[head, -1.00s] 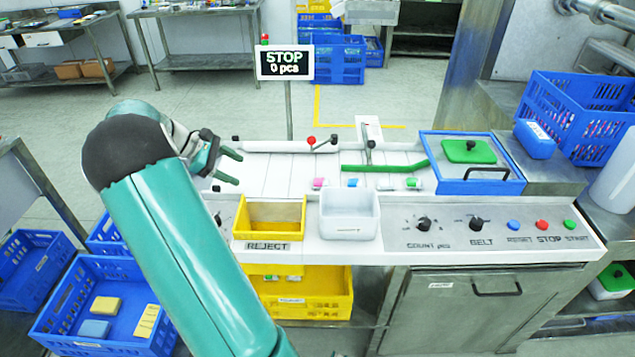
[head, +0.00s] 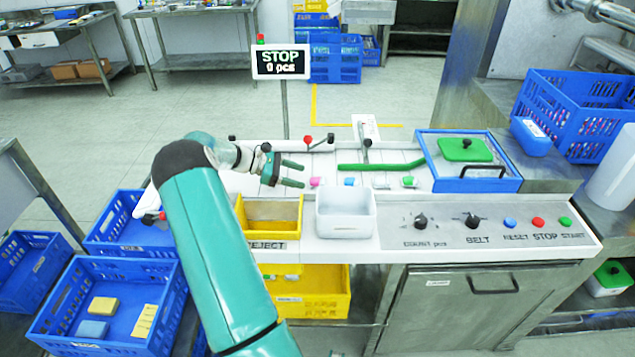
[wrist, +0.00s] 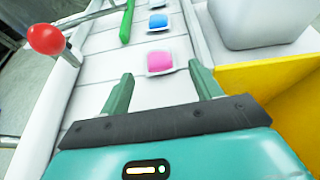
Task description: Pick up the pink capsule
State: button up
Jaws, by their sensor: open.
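The pink capsule (head: 316,182) lies on the white belt of the dosing machine, behind the white bin. In the wrist view the pink capsule (wrist: 160,61) sits in a small pale holder, beyond the fingertips and roughly between their lines. My gripper (head: 303,174) is open, its two green fingers pointing right toward the capsule, just short of it. In the wrist view my gripper (wrist: 162,82) is empty between the fingers.
A blue capsule (head: 349,182) and a green capsule (head: 409,181) lie further right. A red-knobbed lever (head: 308,140) stands behind the fingers. A yellow reject bin (head: 270,236) and a white bin (head: 346,226) stand in front. A green guide bar (head: 380,166) crosses the belt.

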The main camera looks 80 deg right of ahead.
aim_at(314, 179)
jog(key=shift+x, duration=2.7)
jog(key=shift+d, duration=0.15)
jog(key=c, duration=1)
jog(key=shift+c, duration=0.2)
